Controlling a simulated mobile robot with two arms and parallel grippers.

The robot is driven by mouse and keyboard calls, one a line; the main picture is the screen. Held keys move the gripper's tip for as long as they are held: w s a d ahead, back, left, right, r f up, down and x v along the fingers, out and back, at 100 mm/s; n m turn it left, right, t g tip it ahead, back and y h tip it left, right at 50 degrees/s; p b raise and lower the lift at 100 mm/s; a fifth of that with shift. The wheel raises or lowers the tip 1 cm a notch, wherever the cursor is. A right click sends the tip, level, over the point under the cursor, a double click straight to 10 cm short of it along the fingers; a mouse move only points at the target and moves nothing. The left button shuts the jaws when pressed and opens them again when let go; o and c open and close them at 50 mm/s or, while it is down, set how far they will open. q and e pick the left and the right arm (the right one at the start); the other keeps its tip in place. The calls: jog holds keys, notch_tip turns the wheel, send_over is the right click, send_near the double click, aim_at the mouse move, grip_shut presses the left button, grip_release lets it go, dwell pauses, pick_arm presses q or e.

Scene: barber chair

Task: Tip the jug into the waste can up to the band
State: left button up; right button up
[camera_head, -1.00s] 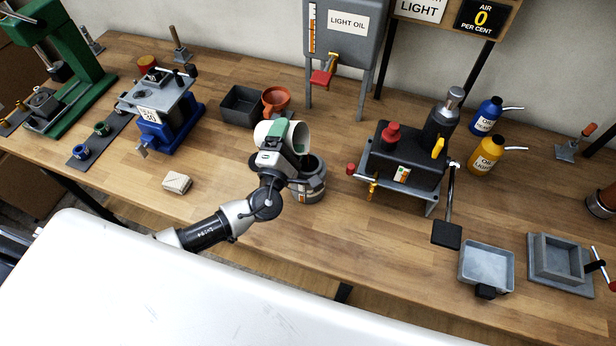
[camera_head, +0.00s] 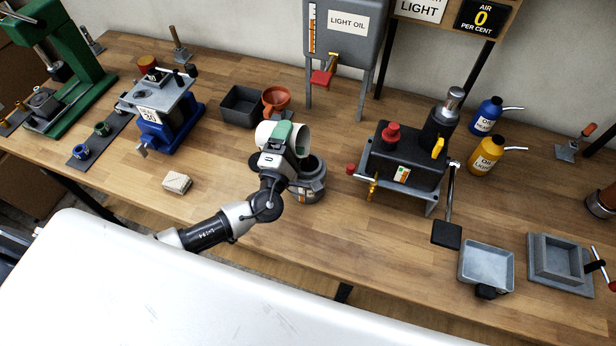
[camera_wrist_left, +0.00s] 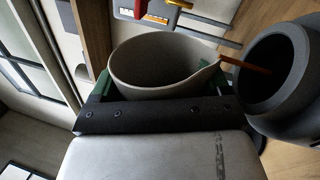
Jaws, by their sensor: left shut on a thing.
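The pale jug (camera_head: 302,138) is held tilted well over on its side, its mouth facing right, above the waste can. My left gripper (camera_head: 284,137) is shut on it, with green fingers on its sides. In the left wrist view the jug (camera_wrist_left: 160,66) shows its open mouth and spout. A thin brown-orange stream (camera_wrist_left: 245,66) runs from the spout to the mouth of the dark grey waste can (camera_wrist_left: 302,112). The can (camera_head: 312,186) stands upright on the bench, partly hidden by my arm. Its liquid level is not visible. My right gripper is not in view.
A black bin (camera_head: 241,106) and an orange funnel (camera_head: 276,99) stand behind the jug. A dark machine with a red knob (camera_head: 404,160) stands to the right. A folded cloth (camera_head: 177,183) lies at left. The bench front beside the can is clear.

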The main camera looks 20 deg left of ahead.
pick_arm(q)
jog(key=shift+r, duration=0.1)
jog(key=n, duration=0.2)
jog(key=r+n+y, duration=0.1)
jog(key=n, duration=0.1)
jog(key=shift+a+r+p, duration=0.2)
jog(key=shift+a+p, duration=0.15)
jog(key=shift+a, duration=0.05)
jog(key=shift+n+y, duration=0.3)
jog(key=n, duration=0.2)
jog(key=r+n, duration=0.1)
jog(key=shift+a+n+g+y+p, duration=0.25)
jog(key=shift+n+g+y+p, duration=0.05)
jog(key=shift+g, duration=0.1)
jog(key=n, duration=0.4)
jog(key=shift+w+r+g+y, duration=0.1)
jog(key=shift+g+y, duration=0.2)
jog(key=shift+g, duration=0.1)
